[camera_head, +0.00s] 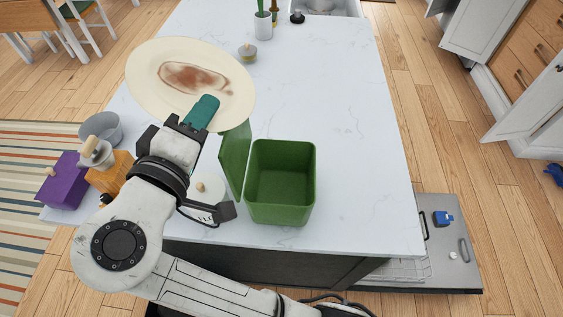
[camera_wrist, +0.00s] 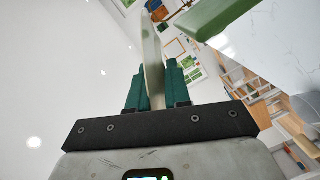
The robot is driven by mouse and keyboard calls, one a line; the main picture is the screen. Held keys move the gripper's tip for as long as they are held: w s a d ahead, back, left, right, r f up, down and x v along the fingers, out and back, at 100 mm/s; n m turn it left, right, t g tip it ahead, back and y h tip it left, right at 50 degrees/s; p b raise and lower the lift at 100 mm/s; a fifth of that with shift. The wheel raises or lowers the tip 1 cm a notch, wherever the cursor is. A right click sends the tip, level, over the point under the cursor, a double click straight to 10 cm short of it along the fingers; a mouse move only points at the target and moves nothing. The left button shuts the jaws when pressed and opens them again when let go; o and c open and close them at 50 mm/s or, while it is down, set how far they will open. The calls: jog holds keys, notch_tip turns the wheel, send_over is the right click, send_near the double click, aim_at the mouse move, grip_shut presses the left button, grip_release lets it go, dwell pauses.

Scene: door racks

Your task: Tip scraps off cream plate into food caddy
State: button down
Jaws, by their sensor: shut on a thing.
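The cream plate (camera_head: 150,72) is held up above the counter, left of the food caddy in the head view. It has a reddish-brown smear (camera_head: 190,78) on its face. My gripper (camera_head: 203,110) is shut on the plate's near rim. The wrist view shows the plate edge-on (camera_wrist: 152,60) between my teal fingers (camera_wrist: 154,88). The green food caddy (camera_head: 282,215) stands near the counter's front edge, its lid (camera_head: 234,160) open on the left side. I see no scraps inside the caddy.
On the white counter (camera_head: 350,120), a purple box (camera_head: 65,182), an orange container (camera_head: 110,178) and a grey bowl (camera_head: 105,128) stand at left. Counter right of the caddy is clear.

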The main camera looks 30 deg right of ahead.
aim_at(231, 124)
jog(key=shift+s+d+r, duration=0.1)
jog(key=shift+d+r, duration=0.05)
jog(key=shift+s+d+f+m, duration=0.3)
jog(key=shift+s+d+m, duration=0.3)
jog(key=shift+d+m, duration=0.25)
dwell(0.3)
jog(key=shift+s+d+r+m+y, duration=0.3)
jog(key=shift+d+r+m+y, duration=0.15)
jog(key=shift+m, duration=0.4)
jog(key=shift+s+d+f+m, duration=0.1)
jog(key=shift+d+f+m, duration=0.1)
jog(key=shift+m, duration=0.1)
dwell(0.5)
jog(key=shift+s+d+f+m+t+y+b, duration=0.1)
jog(key=shift+s+d+f+m+y+b, duration=0.3)
jog(key=shift+b, duration=0.65)
jog(key=shift+s+d+f+m+t+y+b, duration=0.15)
jog(key=shift+f+m+b, duration=0.2)
jog(key=shift+m+b, duration=0.55)
jog(key=shift+s+d+f+m+t+y+b, duration=0.1)
jog(key=shift+d+f+m+b, duration=0.25)
jog(key=shift+b, duration=0.8)
notch_tip(231, 124, down, 5)
jog(key=s+d+m+b, duration=0.1)
jog(key=d+m+b, duration=0.1)
jog(key=b, duration=0.6)
jog(key=shift+s+d+f+m+y, duration=0.2)
jog(key=shift+s+m+y, duration=0.2)
jog(key=shift+m, duration=0.15)
